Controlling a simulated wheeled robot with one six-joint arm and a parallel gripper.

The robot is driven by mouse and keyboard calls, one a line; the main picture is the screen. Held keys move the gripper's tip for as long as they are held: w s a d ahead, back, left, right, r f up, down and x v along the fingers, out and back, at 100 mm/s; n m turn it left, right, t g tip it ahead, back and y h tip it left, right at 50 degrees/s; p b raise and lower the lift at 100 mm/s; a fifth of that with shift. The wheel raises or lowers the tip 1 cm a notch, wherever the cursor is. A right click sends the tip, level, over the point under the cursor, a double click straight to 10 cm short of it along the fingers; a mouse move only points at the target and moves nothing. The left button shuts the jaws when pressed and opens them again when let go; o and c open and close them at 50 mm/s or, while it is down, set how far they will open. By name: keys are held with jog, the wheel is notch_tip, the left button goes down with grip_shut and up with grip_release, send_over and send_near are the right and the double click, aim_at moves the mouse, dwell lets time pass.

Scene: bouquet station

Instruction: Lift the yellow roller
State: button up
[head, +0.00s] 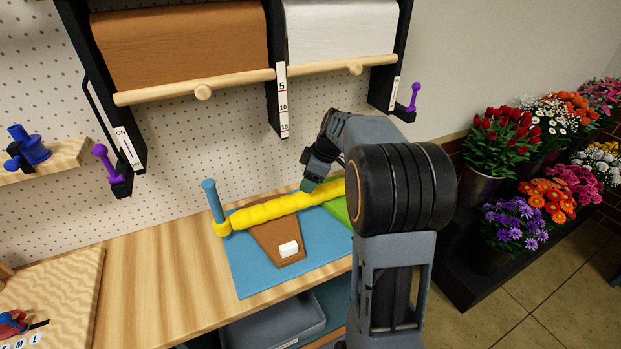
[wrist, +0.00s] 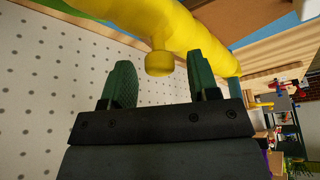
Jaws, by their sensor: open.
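The yellow roller (head: 268,211) is a long, bumpy bar lying across the blue mat on the bench. Its left end is by a blue upright post (head: 212,199); its right end is hidden behind my arm. My gripper (head: 309,184) is just above and behind the roller, toward its right part. In the wrist view, the roller (wrist: 190,27) crosses the top, and a round yellow knob (wrist: 158,63) on it sits between the tips of my open gripper (wrist: 160,72). I cannot tell whether the fingers touch the knob.
Brown paper (head: 275,240) with a white block (head: 289,249) lies on the blue mat (head: 243,277); something green (head: 338,209) is partly hidden by my arm. Above hang brown and white paper rolls with wooden bars (head: 190,88). Bare bench (head: 150,275) is at left; flower buckets stand right.

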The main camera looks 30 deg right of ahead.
grip_shut()
notch_tip(320, 180, up, 11)
jog(key=p, duration=0.4)
jog(key=shift+p, duration=0.35)
jog(key=shift+w, duration=0.1)
jog(key=shift+c, duration=1.6)
grip_release()
jog(key=o, duration=0.3)
jog(key=shift+f, duration=0.15)
jog(key=v, duration=1.4)
jog(key=shift+a, duration=0.1)
